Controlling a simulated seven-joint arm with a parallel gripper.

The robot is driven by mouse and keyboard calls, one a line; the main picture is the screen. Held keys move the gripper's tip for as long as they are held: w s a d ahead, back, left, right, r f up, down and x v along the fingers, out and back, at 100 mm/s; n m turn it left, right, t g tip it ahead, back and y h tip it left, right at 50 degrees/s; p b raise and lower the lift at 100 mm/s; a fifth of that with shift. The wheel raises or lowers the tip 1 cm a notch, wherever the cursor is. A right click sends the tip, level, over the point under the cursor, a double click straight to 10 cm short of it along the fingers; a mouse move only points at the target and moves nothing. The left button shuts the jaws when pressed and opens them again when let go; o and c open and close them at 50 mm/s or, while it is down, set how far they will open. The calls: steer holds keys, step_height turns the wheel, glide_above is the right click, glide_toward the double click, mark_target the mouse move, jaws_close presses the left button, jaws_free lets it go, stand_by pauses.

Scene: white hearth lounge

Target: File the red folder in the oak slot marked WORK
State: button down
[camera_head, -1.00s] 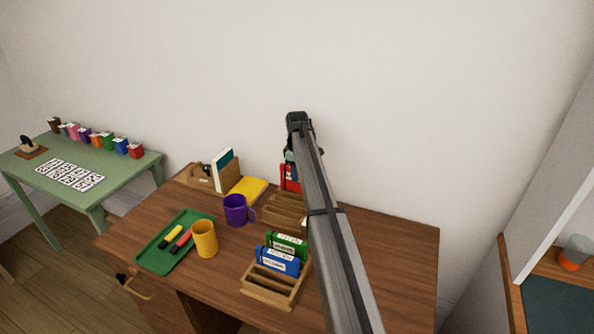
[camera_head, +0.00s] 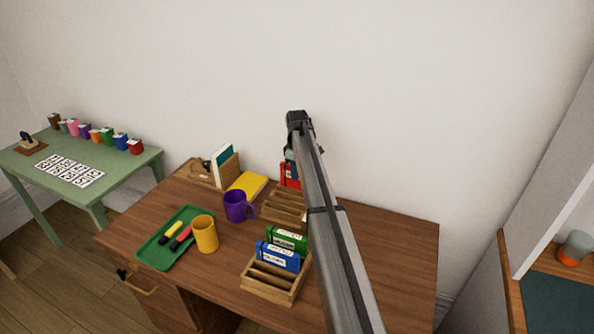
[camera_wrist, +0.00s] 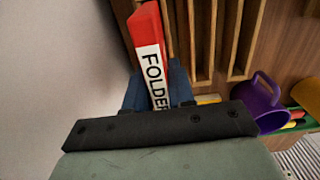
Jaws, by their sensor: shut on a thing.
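The red folder (camera_head: 288,177) is in my gripper at the back of the desk, and its white spine label reads FOLDER in the wrist view (camera_wrist: 148,45). My gripper (camera_wrist: 158,92) is shut on it, with blue fingers on both sides. In the head view my arm hides most of the gripper. An oak rack with slots (camera_head: 284,207) lies just in front of the folder; its slots also show right of the folder in the wrist view (camera_wrist: 212,45). I cannot read a WORK mark. I cannot tell whether the folder touches the rack.
A nearer oak rack (camera_head: 272,289) holds a green folder (camera_head: 287,240) and a blue folder (camera_head: 278,256). A purple mug (camera_head: 236,207), yellow mug (camera_head: 205,234), yellow book (camera_head: 248,185) and green tray (camera_head: 160,256) stand to the left. The desk's right side (camera_head: 385,250) is clear.

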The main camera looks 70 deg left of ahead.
steer(key=shift+f, duration=1.6)
steer(key=c, duration=0.9)
jaws_free()
step_height(320, 180, up, 14)
steer(key=shift+f, duration=0.1)
